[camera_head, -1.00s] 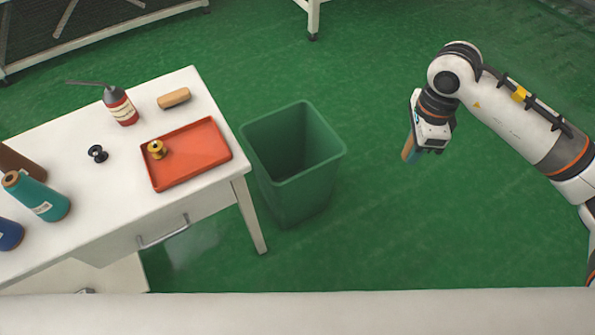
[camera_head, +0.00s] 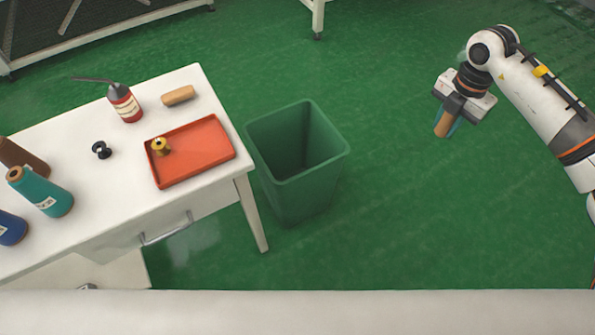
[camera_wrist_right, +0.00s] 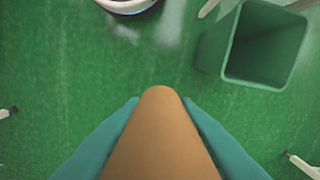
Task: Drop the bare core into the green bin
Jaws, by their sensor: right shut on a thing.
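The bare brown core (camera_head: 442,124) is in my right gripper (camera_head: 449,118), which is shut on it and holds it over open floor to the right of the bin. In the right wrist view the tapered core (camera_wrist_right: 160,135) sits between the two teal fingers (camera_wrist_right: 160,112). The green bin (camera_head: 318,178) stands on the floor beside the table, open at the top, and its visible inside looks empty. The bin (camera_wrist_right: 226,45) also shows at the upper right of the wrist view, apart from the core. My left gripper is out of view.
A white table (camera_head: 100,211) on the left bears an orange tray (camera_head: 205,158) with a small yellow spool (camera_head: 160,147). Several thread cones, a black spool (camera_head: 102,150), an oil can (camera_head: 124,104) and a tan piece (camera_head: 178,95) stand or lie there. Green floor between bin and gripper is clear.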

